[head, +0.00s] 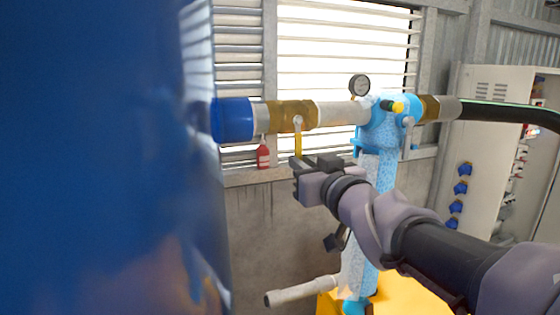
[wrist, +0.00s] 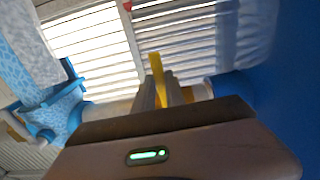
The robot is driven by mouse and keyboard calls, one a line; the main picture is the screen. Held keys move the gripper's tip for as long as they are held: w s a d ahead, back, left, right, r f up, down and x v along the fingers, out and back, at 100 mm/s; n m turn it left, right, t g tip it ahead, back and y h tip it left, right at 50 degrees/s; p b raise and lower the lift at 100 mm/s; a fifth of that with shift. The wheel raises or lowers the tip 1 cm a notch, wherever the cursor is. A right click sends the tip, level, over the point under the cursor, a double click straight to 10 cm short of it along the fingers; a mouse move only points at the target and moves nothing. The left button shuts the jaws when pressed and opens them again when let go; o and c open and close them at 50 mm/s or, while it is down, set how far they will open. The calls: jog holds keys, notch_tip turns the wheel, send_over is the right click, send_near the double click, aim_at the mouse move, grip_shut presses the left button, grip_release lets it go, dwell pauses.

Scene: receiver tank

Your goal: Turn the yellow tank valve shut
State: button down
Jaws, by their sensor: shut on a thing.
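The yellow valve handle (head: 298,144) hangs down from the brass valve body (head: 290,116) on the horizontal pipe in the head view. My gripper (head: 297,163) is at the handle's lower end. In the wrist view the yellow handle (wrist: 157,68) stands between the two fingers of my gripper (wrist: 166,90), which are shut on it. The brass body (wrist: 200,92) shows partly behind the fingers. The handle points across the pipe, roughly at a right angle to it. The handle's lowest part is hidden by the gripper in the head view.
A large blue tank (head: 110,150) fills the left side, close to the gripper. A pressure gauge (head: 359,86) and a blue fitting (head: 385,128) sit right of the valve. A red tag (head: 263,155) hangs beside the handle. A grey cabinet (head: 480,150) stands at right.

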jog(key=shift+a, duration=0.1)
dwell(0.5)
jog(key=c, duration=1.4)
grip_release()
jog(key=shift+a, duration=0.1)
jog(key=p+v, duration=0.1)
jog(key=v, duration=1.6)
jog(key=shift+s, duration=0.25)
